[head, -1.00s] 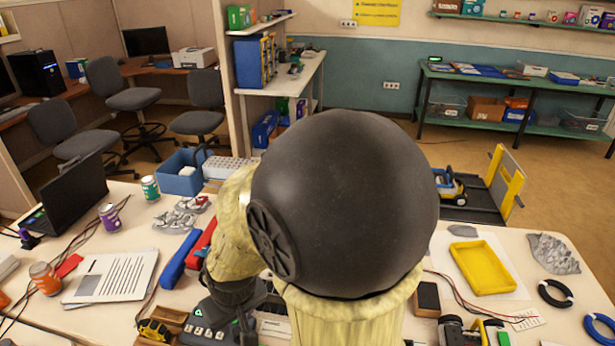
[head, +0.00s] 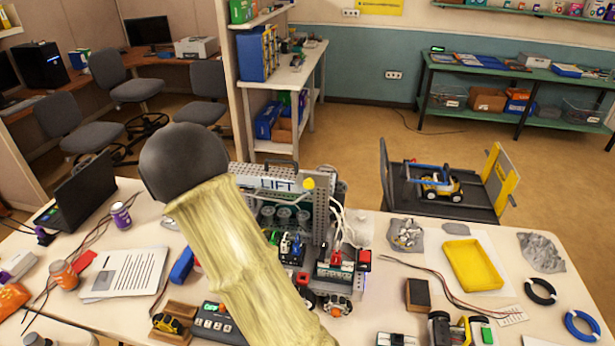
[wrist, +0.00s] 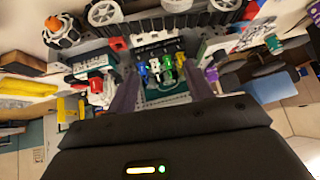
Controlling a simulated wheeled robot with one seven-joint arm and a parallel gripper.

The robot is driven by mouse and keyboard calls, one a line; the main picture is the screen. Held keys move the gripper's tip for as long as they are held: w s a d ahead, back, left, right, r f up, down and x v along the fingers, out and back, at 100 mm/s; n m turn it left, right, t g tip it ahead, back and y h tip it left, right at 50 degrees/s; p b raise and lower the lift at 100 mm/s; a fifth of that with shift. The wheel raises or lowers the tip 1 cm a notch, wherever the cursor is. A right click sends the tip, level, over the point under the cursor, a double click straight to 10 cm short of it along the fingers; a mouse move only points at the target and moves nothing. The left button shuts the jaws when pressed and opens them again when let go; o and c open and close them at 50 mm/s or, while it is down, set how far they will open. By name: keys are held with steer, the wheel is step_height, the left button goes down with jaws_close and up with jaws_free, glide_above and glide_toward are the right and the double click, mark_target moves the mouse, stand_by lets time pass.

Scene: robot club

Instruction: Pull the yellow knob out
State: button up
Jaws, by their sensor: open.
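The yellow knob (head: 309,183) is a small round ball on the upper front of the grey perforated LIFT machine (head: 322,215), right of its LIFT sign (head: 276,184) in the head view. In the wrist view my gripper (wrist: 162,98) is open, its two dark fingers spread with nothing clearly held between them. Beyond the fingers the wrist view shows part of the machine with small coloured parts and wheels. I cannot make out the knob there. In the head view my arm hides the gripper and the machine's left side.
A yellow tray (head: 473,266), a dark block (head: 418,294) and black and blue rings (head: 582,325) lie right of the machine. A laptop (head: 77,194), cans and a printed sheet (head: 124,272) are at the left. A chair with a toy vehicle (head: 440,183) stands behind the table.

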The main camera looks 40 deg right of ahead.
steer(key=s+d+r+t+h+p, duration=0.1)
steer(key=d+r+t+h+p, duration=0.4)
steer(key=d+r, duration=0.5)
steer(key=r+h+p, duration=0.1)
steer(key=h+p, duration=0.1)
steer(key=h, duration=0.1)
steer(key=shift+s+d+t+h, duration=0.2)
steer(key=shift+t+h, duration=0.1)
steer(key=shift+h, duration=0.1)
steer(key=shift+w+f, duration=0.1)
steer(key=p, duration=0.2)
glide_toward(308, 185)
steer(key=shift+m, duration=0.3)
steer(key=x, duration=0.8)
steer(key=shift+w+d, duration=0.1)
steer(key=shift+d, duration=0.15)
